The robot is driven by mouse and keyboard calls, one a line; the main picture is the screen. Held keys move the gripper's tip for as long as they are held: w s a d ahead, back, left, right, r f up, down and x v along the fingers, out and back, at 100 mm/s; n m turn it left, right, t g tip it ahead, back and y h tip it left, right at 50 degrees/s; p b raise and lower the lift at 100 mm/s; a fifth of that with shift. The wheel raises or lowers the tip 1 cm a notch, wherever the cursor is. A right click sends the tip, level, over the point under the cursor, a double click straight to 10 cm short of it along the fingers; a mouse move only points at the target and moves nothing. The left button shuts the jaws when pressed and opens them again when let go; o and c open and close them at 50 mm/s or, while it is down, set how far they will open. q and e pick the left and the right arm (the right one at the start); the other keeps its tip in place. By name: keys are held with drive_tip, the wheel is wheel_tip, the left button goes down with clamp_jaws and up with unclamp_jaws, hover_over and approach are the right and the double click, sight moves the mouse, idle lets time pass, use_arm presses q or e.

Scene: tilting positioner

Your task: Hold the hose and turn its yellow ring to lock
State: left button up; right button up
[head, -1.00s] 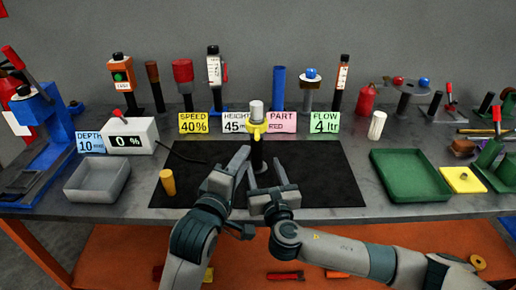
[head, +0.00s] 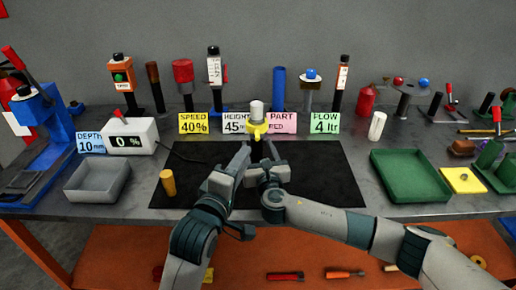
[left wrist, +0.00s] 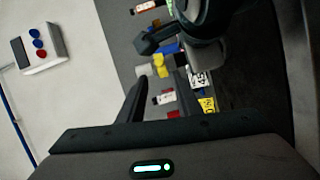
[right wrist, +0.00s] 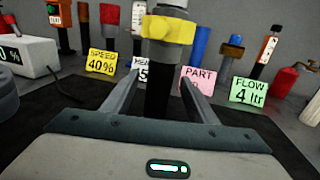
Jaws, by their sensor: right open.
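The hose stands upright at the middle of the bench, with a grey top (head: 257,108) and a yellow ring (head: 254,128) below it. In the right wrist view its black lower part (right wrist: 157,98) shows between my right fingers, below the yellow ring (right wrist: 168,28). My right gripper (right wrist: 158,84) is open, and I see no finger contact. My left gripper (head: 245,148) is at the hose's left, below ring height. In the left wrist view its fingers look apart, with background between them; the yellow ring (left wrist: 160,66) shows beyond the fingertips. Both grippers hide the hose's base in the head view.
A black mat (head: 325,180) lies under the grippers. A yellow-brown cylinder (head: 168,182) stands at its left. A grey tray (head: 97,183) is left, a green tray (head: 410,176) right. Sign cards and several posts line the back. The mat's right side is clear.

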clamp_jaws()
use_arm(q)
clamp_jaws()
drive_tip(key=w+a+f+n+g+h, duration=0.1)
drive_tip(key=w+a+g+h, duration=0.1)
drive_tip(key=w+g, duration=0.3)
drive_tip(key=w+a+f+n+g+h, duration=0.1)
drive_tip(key=w+a+g, duration=0.2)
drive_tip(key=w, duration=0.5)
drive_tip(key=a+r+n+g+h, duration=0.1)
drive_tip(key=a+r+g, duration=0.2)
drive_tip(key=r+g, duration=0.1)
drive_tip(key=s+a+r+n+g+h, duration=0.1)
drive_tip(key=a+r+n+g, duration=0.1)
drive_tip(key=r, duration=0.5)
drive_tip(key=shift+s+a+r+n+g+h, duration=0.3)
drive_tip(key=shift+a+g, duration=0.35)
drive_tip(key=shift+g, duration=0.45)
